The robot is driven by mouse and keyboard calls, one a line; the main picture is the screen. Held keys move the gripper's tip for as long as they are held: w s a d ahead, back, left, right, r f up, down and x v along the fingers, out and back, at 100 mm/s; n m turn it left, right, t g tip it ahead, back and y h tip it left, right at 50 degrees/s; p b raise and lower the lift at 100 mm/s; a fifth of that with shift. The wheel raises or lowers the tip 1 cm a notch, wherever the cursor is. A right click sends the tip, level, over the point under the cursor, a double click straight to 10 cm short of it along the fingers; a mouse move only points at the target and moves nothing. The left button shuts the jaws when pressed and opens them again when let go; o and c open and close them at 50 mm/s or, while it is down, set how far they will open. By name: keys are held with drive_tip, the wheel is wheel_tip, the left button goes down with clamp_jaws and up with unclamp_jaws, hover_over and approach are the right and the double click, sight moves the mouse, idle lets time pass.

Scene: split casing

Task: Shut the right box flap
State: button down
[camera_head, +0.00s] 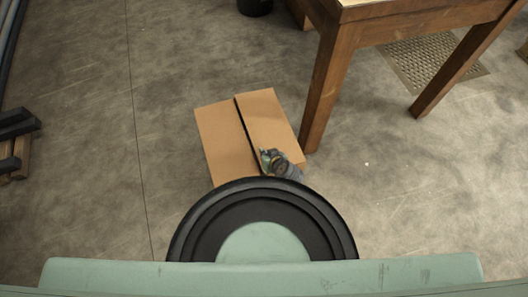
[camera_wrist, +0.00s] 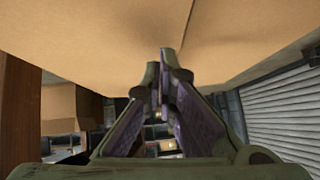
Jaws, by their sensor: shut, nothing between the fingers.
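A brown cardboard box (camera_head: 222,150) stands on the floor near the middle of the head view. Its right flap (camera_head: 266,118) lies nearly flat over the top, with a narrow dark gap between it and the left flap (camera_head: 217,133). I cannot tell how far the right flap is raised. My gripper (camera_head: 266,156) is over the near part of the right flap. In the wrist view my gripper (camera_wrist: 168,62) is shut and empty, its fingertips close to brown cardboard (camera_wrist: 90,40). Contact is not clear. My own body hides the box's near end.
A wooden table (camera_head: 330,75) stands just right of the box, one leg close to its right side. A dark bin (camera_head: 255,6) is at the top. Dark beams (camera_head: 15,125) lie at the far left. The floor (camera_head: 165,60) left of the box is clear.

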drive_tip(key=f+b, duration=0.3)
drive_tip(key=shift+s+a, duration=0.15)
drive_tip(key=shift+a, duration=0.25)
drive_tip(key=shift+r, duration=0.2)
